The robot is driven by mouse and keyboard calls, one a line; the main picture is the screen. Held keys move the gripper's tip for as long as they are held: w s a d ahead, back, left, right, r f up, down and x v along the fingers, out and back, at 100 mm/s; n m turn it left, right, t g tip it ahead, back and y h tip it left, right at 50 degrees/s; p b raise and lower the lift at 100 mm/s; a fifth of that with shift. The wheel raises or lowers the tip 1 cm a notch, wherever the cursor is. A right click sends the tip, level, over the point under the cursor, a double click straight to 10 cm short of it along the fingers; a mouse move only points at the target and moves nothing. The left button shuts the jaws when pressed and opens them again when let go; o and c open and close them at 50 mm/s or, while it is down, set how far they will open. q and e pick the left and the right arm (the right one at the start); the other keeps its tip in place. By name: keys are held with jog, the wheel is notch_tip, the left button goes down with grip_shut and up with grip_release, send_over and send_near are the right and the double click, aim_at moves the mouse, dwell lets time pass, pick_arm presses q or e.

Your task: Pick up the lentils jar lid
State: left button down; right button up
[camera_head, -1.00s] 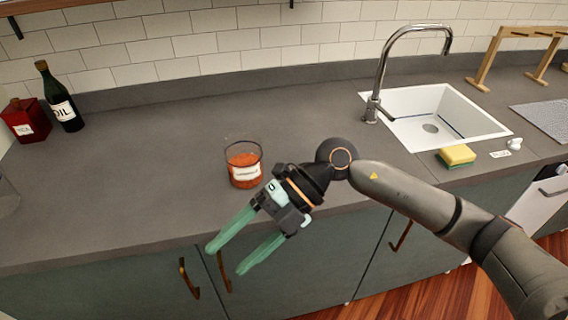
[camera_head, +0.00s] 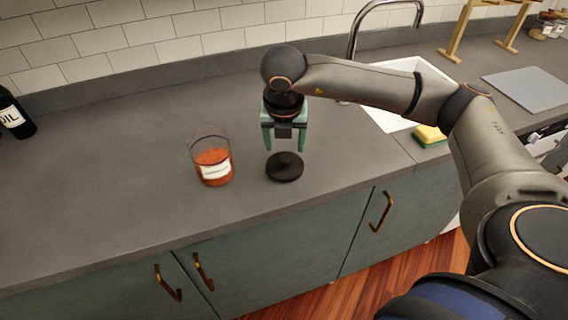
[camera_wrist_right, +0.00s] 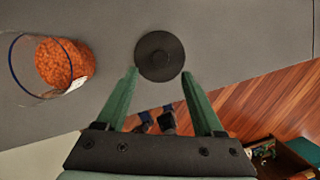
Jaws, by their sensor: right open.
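My left gripper is not in view.
The grey counter (camera_head: 110,190) is clear to the left of the jar. A dark oil bottle (camera_head: 15,115) stands at the far left. A white sink (camera_head: 390,118) with a tall faucet and a yellow-green sponge (camera_head: 428,135) are behind my right arm.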

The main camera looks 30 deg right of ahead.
aim_at(285, 158)
jog(key=shift+p+x, duration=0.7)
jog(key=shift+x, duration=2.4)
jog(key=shift+w+d, duration=0.1)
jog(key=shift+c, duration=0.3)
jog(key=shift+r, duration=0.1)
grip_shut()
